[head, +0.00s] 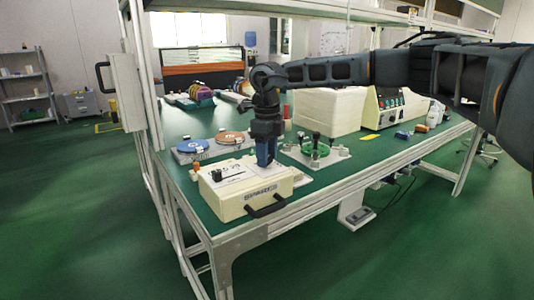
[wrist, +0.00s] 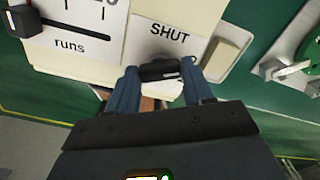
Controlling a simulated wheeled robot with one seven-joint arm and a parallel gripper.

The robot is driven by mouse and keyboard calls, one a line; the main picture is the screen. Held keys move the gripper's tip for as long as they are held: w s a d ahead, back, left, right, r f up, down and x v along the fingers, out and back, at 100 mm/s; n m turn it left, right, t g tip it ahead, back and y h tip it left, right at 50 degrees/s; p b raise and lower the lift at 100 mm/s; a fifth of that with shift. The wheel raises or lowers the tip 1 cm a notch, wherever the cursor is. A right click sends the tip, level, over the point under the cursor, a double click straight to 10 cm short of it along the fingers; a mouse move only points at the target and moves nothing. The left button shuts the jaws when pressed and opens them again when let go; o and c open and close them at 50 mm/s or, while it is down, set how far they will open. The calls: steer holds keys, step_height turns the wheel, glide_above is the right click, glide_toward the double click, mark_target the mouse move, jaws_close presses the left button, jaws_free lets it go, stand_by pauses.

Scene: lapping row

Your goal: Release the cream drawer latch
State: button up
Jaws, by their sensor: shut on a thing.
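The cream drawer unit (head: 228,204) sits at the near corner of the green bench, with a dark pull handle (head: 268,206) on its front. My gripper (head: 265,163) points down onto its top. In the wrist view the blue fingers of my gripper (wrist: 160,85) are shut on a small black latch (wrist: 160,69), just below a white label reading "SHUT" (wrist: 170,32). The fingers partly hide the latch and the slot around it. The drawer looks closed in the head view.
On the unit's top, a slider panel (wrist: 70,47) marked "runs" has a dark knob (wrist: 25,20). Behind the unit are blue (head: 192,146) and orange (head: 229,137) discs.

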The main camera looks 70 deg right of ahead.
steer(key=m, duration=0.5)
steer(key=shift+m, duration=0.3)
stand_by(0.4)
steer(key=o, duration=1)
steer(key=shift+o, duration=0.2)
step_height(320, 180, up, 8)
steer(key=shift+f+p, duration=0.1)
steer(key=shift+p, duration=0.3)
